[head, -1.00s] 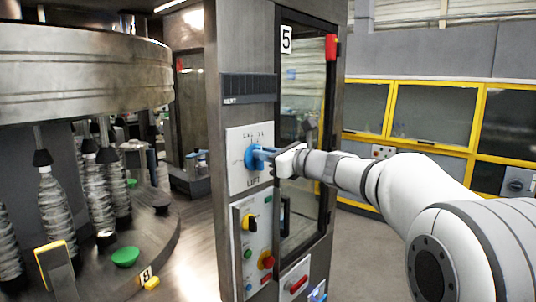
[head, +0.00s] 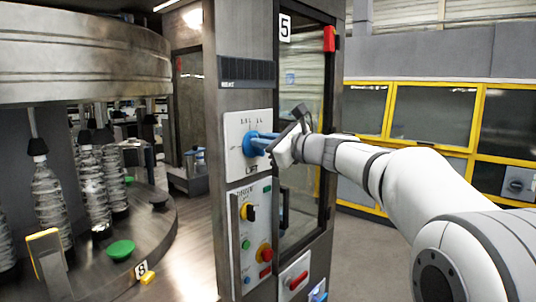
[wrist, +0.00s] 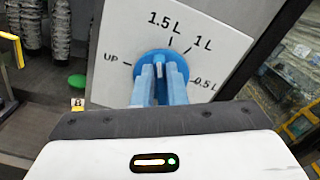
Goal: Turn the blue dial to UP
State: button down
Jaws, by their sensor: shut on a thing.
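In the wrist view the dial (wrist: 163,56) shows behind the fingers, with UP at left, 1.5 L above, 1 L at upper right and 0.5 L at right. My gripper (wrist: 160,78) has its two blue fingers closed on the dial's grip, one on each side. It also shows in the head view (head: 262,142), reaching in from the right. The fingers hide part of the dial, and I cannot tell exactly which mark it points to.
Below the plate is a control panel (head: 239,235) with a black-and-yellow switch, a green button and a red knob. A glass door (head: 300,110) is right of the dial. A bottle carousel (head: 150,235) stands at left. Yellow-framed cabinets (head: 430,108) line the back right.

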jog(key=n+b, duration=0.4)
jog(key=b, duration=0.1)
jog(key=f+n+b, duration=0.1)
jog(key=n+b, duration=0.1)
jog(key=b, duration=0.1)
jog(key=shift+s+a+n, duration=0.3)
jog(key=shift+s+a, duration=0.05)
jog(key=shift+s, duration=0.05)
jog(key=n+b, duration=0.3)
jog(key=shift+f+b, duration=0.25)
jog(key=shift+b, duration=0.05)
jog(key=shift+s+n+b, duration=0.1)
jog(key=shift+n+b, duration=1.05)
jog(key=shift+n, duration=0.45)
jog(key=c, duration=1.6)
grip_release()
jog(key=shift+a, duration=0.2)
jog(key=shift+o, duration=0.7)
jog(key=shift+f, duration=0.1)
jog(key=shift+d, duration=0.15)
